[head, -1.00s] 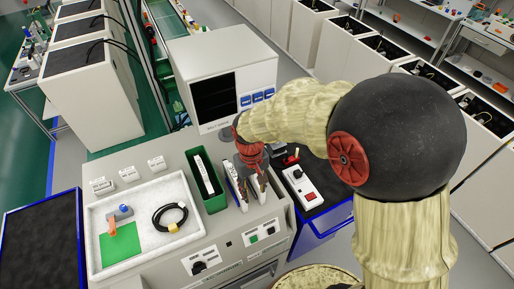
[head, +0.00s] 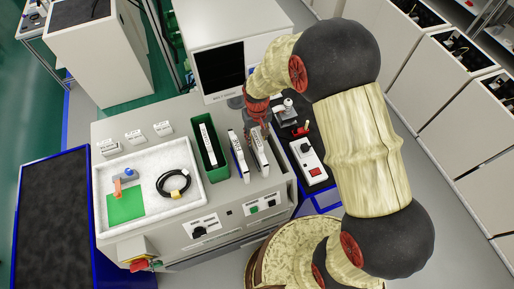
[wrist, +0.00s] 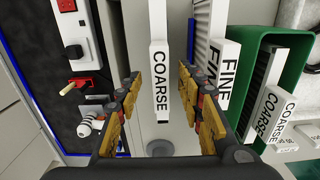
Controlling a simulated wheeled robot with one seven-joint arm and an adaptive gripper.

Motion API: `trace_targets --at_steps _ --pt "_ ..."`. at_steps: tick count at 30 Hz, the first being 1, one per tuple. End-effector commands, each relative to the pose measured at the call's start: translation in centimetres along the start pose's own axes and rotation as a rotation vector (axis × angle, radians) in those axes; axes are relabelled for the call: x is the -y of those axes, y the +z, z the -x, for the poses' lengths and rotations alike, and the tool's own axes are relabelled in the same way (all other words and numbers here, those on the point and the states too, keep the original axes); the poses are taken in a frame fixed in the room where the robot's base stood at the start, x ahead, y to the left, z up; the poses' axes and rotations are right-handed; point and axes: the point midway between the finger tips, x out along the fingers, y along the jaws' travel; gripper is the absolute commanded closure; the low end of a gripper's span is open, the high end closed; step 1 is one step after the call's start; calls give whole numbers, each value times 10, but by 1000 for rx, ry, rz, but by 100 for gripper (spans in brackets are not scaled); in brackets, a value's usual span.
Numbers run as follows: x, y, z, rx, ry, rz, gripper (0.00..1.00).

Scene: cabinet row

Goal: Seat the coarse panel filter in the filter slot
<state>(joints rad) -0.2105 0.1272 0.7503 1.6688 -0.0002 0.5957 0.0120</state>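A white panel labelled COARSE (wrist: 160,75) stands upright between my spread fingers in the wrist view; gaps show on both sides. In the head view this panel (head: 260,155) is the right one of two upright panels on the console top. The left one is labelled FINE (wrist: 228,65) and shows in the head view (head: 238,157). Another COARSE panel (wrist: 268,112) stands in the green bin (wrist: 284,48). My gripper (wrist: 158,85) is open over the right panel. In the head view my gripper (head: 257,126) partly hides that panel's back end. The slot openings are not clearly visible.
The green bin (head: 217,172) stands left of the panels. A white tray (head: 195,204) with a black cable lies further left. A switch box (head: 307,160) is close on the right. A white monitor cabinet (head: 205,45) stands behind.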

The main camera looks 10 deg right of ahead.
Motion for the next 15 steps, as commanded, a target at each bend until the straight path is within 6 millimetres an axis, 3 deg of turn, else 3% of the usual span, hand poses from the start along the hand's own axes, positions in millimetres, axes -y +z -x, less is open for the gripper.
trace_targets --at_steps 4,11,15 --pt "1 0 -13 1 0 1 62" --pt "1 0 -15 -1 0 1 62" --pt "1 0 -15 -1 0 1 68"
